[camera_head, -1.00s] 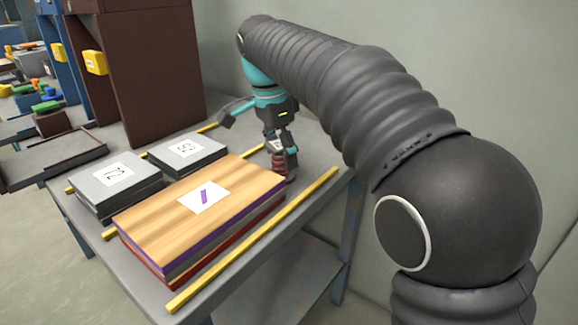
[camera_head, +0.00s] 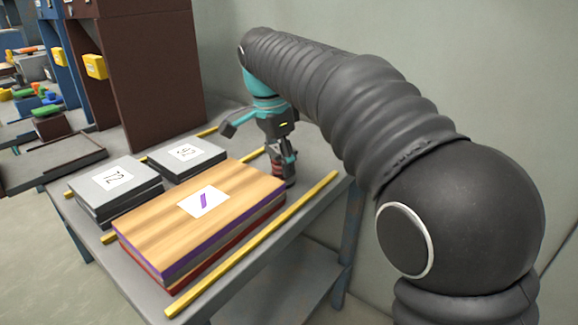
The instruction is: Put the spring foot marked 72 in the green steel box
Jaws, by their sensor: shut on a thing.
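My gripper (camera_head: 283,160) points down at the back right of the grey table (camera_head: 215,302), behind the wood-topped stack. It is shut on a small reddish, ribbed piece with a dark base, which looks like a spring foot (camera_head: 278,170). The piece is upright, at or just above the table top; I cannot tell if it touches. The fingers partly cover it, and no number on it is readable. A dark grey slab-like block (camera_head: 98,196) at the left of the table bears a white label that seems to read 72. I cannot make out a green steel box.
A second grey block (camera_head: 204,165) with a label lies behind the first. The wood-topped stack (camera_head: 150,225) fills the table's front middle. Yellow strips (camera_head: 250,248) run along the table. A tall brown cabinet (camera_head: 150,75) and a wall stand behind. A low tray (camera_head: 55,160) is at left.

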